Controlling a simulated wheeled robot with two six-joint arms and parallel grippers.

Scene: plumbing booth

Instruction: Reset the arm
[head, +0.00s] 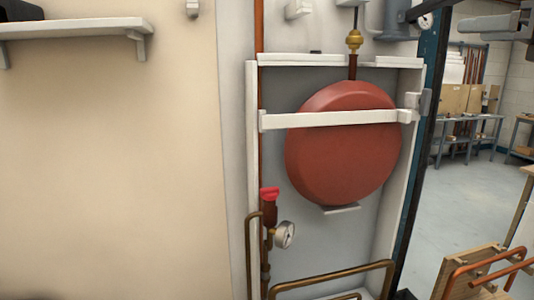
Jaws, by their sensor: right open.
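My right gripper (482,25) shows at the top right edge, grey and partly cut off by the frame. It is open, with nothing seen between its fingers. It is held up in the air to the right of the booth's panel and appears apart from everything. My left gripper is not in view.
A red round tank (342,145) sits in a white frame behind a white crossbar (330,119). Below are a red-handled valve (269,194), a gauge (284,235) and copper pipes (335,276). A shelf (75,28) juts out upper left. Open floor (455,205) lies right, beside a wooden pipe stand (482,275).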

